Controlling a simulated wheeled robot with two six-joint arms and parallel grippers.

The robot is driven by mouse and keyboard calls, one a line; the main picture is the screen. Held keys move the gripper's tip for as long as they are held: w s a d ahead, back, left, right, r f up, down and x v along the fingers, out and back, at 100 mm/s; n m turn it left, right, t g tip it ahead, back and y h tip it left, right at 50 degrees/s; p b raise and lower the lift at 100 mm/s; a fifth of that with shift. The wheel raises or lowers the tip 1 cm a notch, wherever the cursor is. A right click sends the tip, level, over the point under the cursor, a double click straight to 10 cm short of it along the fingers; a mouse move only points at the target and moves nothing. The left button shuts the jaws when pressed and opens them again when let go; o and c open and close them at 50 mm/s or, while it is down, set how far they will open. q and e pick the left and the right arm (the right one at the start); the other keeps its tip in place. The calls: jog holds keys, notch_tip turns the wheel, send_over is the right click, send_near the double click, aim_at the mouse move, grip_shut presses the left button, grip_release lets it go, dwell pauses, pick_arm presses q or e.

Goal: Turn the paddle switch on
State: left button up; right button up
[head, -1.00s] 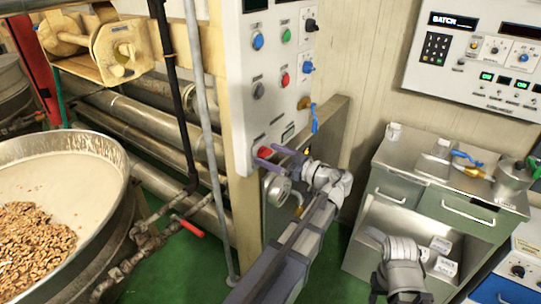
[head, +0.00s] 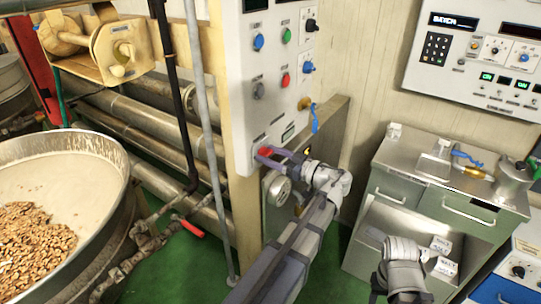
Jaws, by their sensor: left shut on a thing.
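A red switch handle (head: 266,151) sits low on the front of the white control panel (head: 246,100), partly hidden by the gripper. I take it to be the paddle switch. My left gripper (head: 270,154) is shut on this red handle, its fingers reaching in from the right. Its jaw tips partly cover the handle, and any marking of its position is too small to read. My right gripper (head: 379,238) shows at the lower right, away from the panel; its finger opening cannot be made out.
Buttons and a blue-handled valve (head: 314,119) sit above and right of the handle. A round gauge (head: 279,191) is just below the gripper. A kettle (head: 118,205) with nuts stands left. A steel cabinet (head: 385,184) stands right.

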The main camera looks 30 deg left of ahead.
pick_arm(q)
jog(key=shift+c, duration=0.8)
jog(key=shift+m, duration=0.4)
jog(key=m, duration=0.3)
jog(key=shift+w+m, duration=0.1)
jog(key=shift+m, duration=0.3)
jog(key=m, duration=0.4)
jog(key=shift+w+f+m, duration=0.1)
jog(key=shift+m, duration=0.2)
jog(key=m, duration=0.4)
jog(key=shift+f, duration=0.1)
jog(key=m, duration=0.4)
jog(key=shift+m, duration=0.3)
jog(key=shift+f, duration=0.1)
jog(key=o, duration=1.4)
